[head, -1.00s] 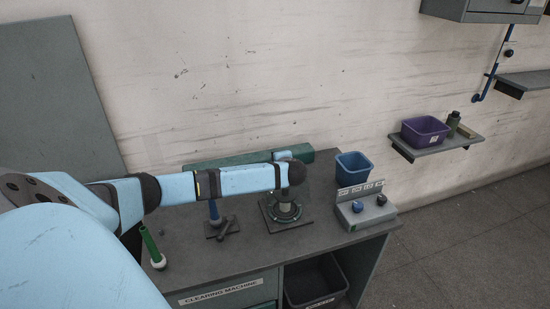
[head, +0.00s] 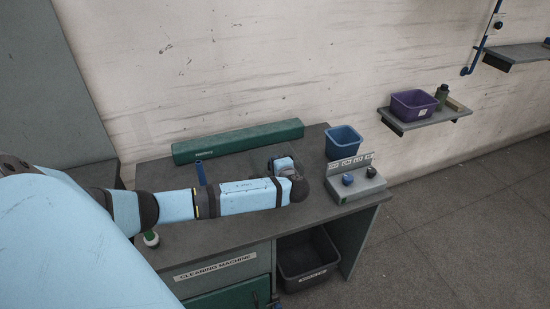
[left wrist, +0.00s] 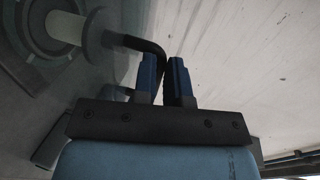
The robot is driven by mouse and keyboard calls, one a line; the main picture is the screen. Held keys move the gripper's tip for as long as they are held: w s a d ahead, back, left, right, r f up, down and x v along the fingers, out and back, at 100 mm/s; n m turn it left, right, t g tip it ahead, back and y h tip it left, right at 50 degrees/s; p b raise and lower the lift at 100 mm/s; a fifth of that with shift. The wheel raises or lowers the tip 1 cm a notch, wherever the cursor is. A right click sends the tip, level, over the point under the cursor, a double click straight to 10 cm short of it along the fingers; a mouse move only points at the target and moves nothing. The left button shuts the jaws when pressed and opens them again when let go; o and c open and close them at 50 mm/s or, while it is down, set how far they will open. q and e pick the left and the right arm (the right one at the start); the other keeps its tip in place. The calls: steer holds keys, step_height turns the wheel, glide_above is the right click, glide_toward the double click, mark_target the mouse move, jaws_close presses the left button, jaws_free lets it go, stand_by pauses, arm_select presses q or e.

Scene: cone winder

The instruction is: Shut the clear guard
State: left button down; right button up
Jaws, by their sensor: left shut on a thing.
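In the left wrist view my left gripper (left wrist: 164,66) is shut on a black bent handle (left wrist: 146,45), which passes between its blue fingers. The handle appears to belong to the clear guard, whose panel is too transparent to outline surely. A pale spool-like cone (left wrist: 66,28) on a round grey base shows beyond the handle at the upper left. My right gripper is in neither view.
The grey bench (head: 232,238) carries a long green box (head: 238,142) at the back, a blue bin (head: 344,141) and a control box with knobs (head: 352,183) at right. A dark bin (head: 308,259) sits underneath. A wall shelf holds a purple bin (head: 413,104).

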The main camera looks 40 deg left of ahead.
arm_select(q)
steer(key=shift+s+d+f, duration=0.3)
steer(key=shift+d+f, duration=0.05)
steer(key=shift+f, duration=0.35)
steer(key=c, duration=1.2)
jaws_free()
steer(key=shift+o, duration=0.2)
steer(key=b+v, duration=0.1)
steer(key=v, duration=1.2)
steer(key=shift+d+r+b, duration=0.25)
steer(key=shift+r+b, duration=0.1)
steer(key=shift+r, duration=0.15)
